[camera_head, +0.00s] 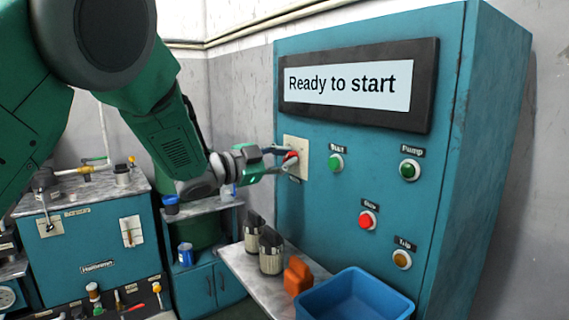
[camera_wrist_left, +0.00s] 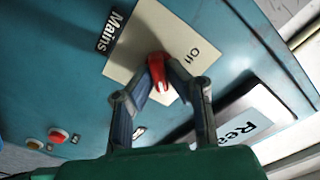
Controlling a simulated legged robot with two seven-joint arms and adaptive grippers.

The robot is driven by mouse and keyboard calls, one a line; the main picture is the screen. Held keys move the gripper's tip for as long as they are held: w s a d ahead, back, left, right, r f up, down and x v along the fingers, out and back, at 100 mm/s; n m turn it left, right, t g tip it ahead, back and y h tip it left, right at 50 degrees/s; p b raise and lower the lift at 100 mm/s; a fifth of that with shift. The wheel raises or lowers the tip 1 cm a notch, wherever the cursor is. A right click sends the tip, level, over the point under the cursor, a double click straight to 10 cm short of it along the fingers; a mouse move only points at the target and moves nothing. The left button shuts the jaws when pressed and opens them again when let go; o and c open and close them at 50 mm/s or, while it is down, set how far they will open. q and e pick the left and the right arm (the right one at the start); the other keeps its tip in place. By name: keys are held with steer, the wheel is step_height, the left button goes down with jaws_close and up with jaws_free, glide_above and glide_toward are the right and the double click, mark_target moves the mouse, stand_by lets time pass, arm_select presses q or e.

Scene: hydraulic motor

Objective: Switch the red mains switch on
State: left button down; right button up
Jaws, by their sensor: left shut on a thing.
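The red mains switch (camera_head: 290,157) sits on a cream plate (camera_head: 303,150) at the left of the teal cabinet's front. In the left wrist view the red switch (camera_wrist_left: 158,74) is between my left fingertips, on the plate (camera_wrist_left: 150,38) marked "Off", beside a "Mains" label (camera_wrist_left: 109,31). My left gripper (camera_head: 283,158) is shut on the switch; its fingers (camera_wrist_left: 160,75) partly cover it. The cabinet's screen (camera_head: 347,86) reads "Ready to start". My right gripper is in neither view.
The cabinet also bears a green Start button (camera_head: 336,162), a green Pump button (camera_head: 410,170), a red button (camera_head: 367,220) and an amber Trip button (camera_head: 402,260). Below, a shelf holds dark-topped jars (camera_head: 271,251), an orange part (camera_head: 297,276) and a blue bin (camera_head: 354,297).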

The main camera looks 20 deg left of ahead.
arm_select(q)
steer(key=shift+f+m, duration=0.3)
steer(key=shift+f, duration=0.15)
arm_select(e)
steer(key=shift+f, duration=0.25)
arm_select(q)
steer(key=c, duration=1.6)
jaws_free()
steer(key=shift+w, duration=0.35)
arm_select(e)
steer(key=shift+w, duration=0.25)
arm_select(q)
steer(key=shift+s+a+r, duration=0.1)
steer(key=shift+s+a, duration=0.1)
steer(key=v, duration=1.1)
steer(key=shift+s+a, duration=0.1)
steer(key=shift+a, duration=0.15)
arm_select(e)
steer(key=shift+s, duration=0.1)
arm_select(q)
steer(key=shift+d+f, duration=0.1)
steer(key=shift+f, duration=0.1)
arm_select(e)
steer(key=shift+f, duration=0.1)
